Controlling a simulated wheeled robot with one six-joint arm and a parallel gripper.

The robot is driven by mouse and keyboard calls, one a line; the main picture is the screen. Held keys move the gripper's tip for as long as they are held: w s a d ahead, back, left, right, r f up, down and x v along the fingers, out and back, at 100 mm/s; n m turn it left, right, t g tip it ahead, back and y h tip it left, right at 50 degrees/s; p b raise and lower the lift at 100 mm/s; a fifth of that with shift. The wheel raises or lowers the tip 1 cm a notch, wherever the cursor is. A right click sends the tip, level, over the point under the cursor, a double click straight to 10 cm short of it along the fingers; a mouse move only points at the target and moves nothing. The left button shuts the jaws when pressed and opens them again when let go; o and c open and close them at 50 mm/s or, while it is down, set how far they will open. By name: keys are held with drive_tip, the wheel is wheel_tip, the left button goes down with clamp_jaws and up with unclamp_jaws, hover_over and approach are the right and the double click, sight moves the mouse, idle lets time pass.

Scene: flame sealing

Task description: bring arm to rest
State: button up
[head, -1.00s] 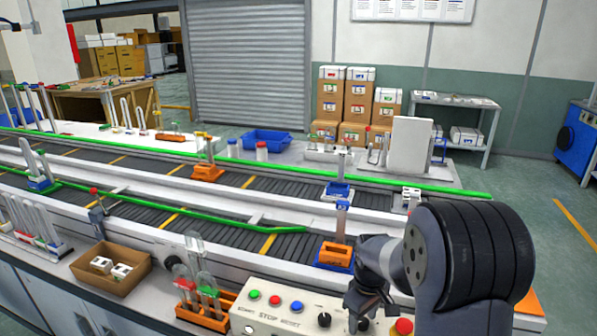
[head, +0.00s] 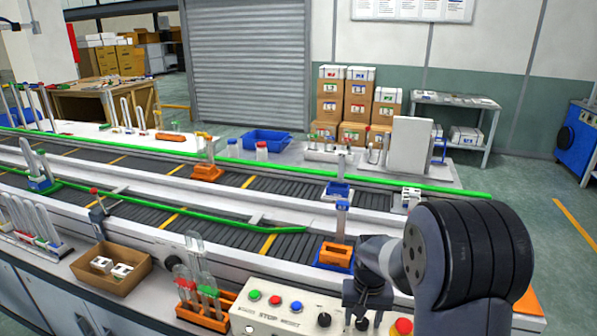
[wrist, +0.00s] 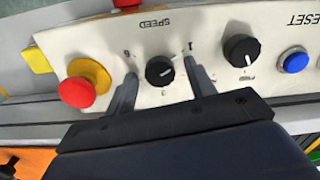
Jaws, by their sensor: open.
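My gripper (wrist: 160,90) is open and empty in the wrist view. Its two dark fingers are spread above the control panel (wrist: 215,30), on either side of the black speed knob (wrist: 160,71); whether they touch the panel I cannot tell. In the head view my gripper (head: 362,312) hangs over the right part of the panel (head: 258,322), left of the red emergency button (head: 402,327). That red button (wrist: 76,92) also shows left of the fingers in the wrist view. My arm covers the head view's lower right.
The conveyor (head: 130,196) with green rails runs behind the panel. An orange rack with tubes (head: 207,312) and a cardboard box (head: 112,270) stand left of the panel. An orange holder on a blue base (head: 335,254) is close behind my gripper.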

drive_tip(key=shift+m, duration=1.7)
